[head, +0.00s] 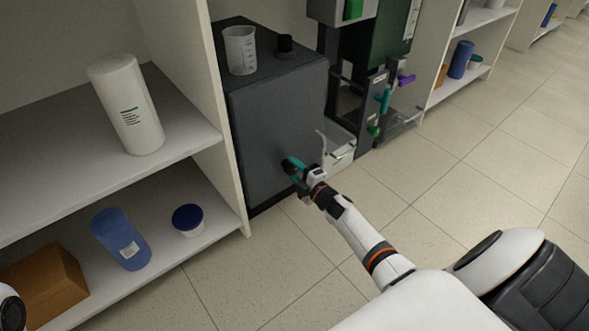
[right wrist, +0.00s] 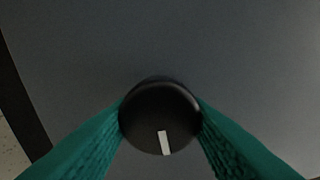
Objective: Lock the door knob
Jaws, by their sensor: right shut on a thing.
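The door knob (right wrist: 150,110) is a round black knob with a white pointer mark, on a flat dark grey door (right wrist: 170,35). In the right wrist view its white mark points down, slightly right of straight. My right gripper (right wrist: 160,118) has its teal fingers on both sides of the knob, shut on it. In the head view my right gripper (head: 294,170) is at the side of the dark grey cabinet (head: 275,120), and the knob is hidden behind it. My left gripper is not in view; only a bit of white and black shows at the lower left edge.
A white shelf (head: 180,130) with bottles, a tub and a brown box stands at left. A rig with coloured valve handles (head: 384,98) stands behind at right. The tiled floor is open at right.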

